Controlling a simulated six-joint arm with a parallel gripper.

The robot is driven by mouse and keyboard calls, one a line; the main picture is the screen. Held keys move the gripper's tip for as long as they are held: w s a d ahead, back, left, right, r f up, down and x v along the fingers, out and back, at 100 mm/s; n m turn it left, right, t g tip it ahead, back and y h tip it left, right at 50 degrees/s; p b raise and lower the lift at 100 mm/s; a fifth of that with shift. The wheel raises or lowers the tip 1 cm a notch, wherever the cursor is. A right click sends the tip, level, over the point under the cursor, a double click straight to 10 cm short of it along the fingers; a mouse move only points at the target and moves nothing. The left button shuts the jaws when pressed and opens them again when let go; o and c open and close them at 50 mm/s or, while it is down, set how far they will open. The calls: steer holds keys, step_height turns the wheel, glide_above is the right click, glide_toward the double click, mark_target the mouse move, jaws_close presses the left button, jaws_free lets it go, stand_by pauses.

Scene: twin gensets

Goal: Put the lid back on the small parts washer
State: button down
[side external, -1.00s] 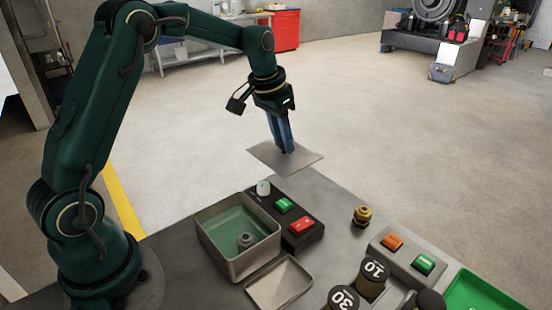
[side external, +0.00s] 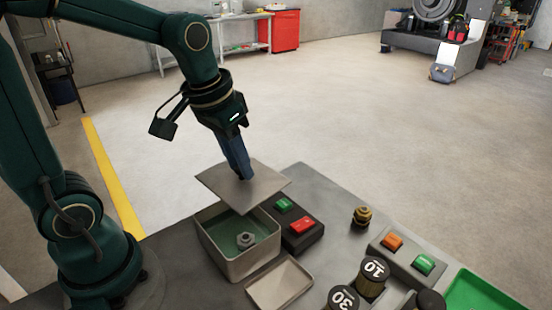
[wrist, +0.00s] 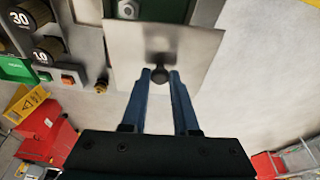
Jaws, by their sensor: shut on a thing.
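The lid (side external: 262,179) is a flat grey square plate. My gripper (side external: 243,177) is shut on the lid's dark knob and holds the plate in the air, over the back part of the washer. In the wrist view the gripper (wrist: 159,76) has its blue fingers on both sides of the knob, with the lid (wrist: 195,55) below them. The small parts washer (side external: 250,266) is an open grey box with a green inside. A grey nut (side external: 245,240) lies in it. The lid hides the washer's back rim in the side view.
A black box with green and red buttons (side external: 302,226) stands right beside the washer. A shallow grey tray (side external: 281,284) sits in front of it. A brass fitting (side external: 362,215), a button panel (side external: 406,257), weights marked 10 (side external: 374,272) and 30 (side external: 343,298), and a green tray (side external: 482,291) are farther right.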

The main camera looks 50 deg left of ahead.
mark_target(228, 198)
steer(key=shift+m, duration=0.5)
steer(key=s+d, duration=0.1)
steer(key=s, duration=0.1)
steer(key=s+d+r, duration=0.1)
steer(key=shift+s+d, duration=0.15)
steer(key=shift+s, duration=0.2)
steer(key=shift+d+r, duration=0.2)
steer(key=shift+d, duration=0.05)
steer(key=shift+f, duration=3)
steer(key=shift+f, duration=0.3)
steer(key=shift+c, duration=0.6)
jaws_free()
steer(key=shift+r, duration=3.55)
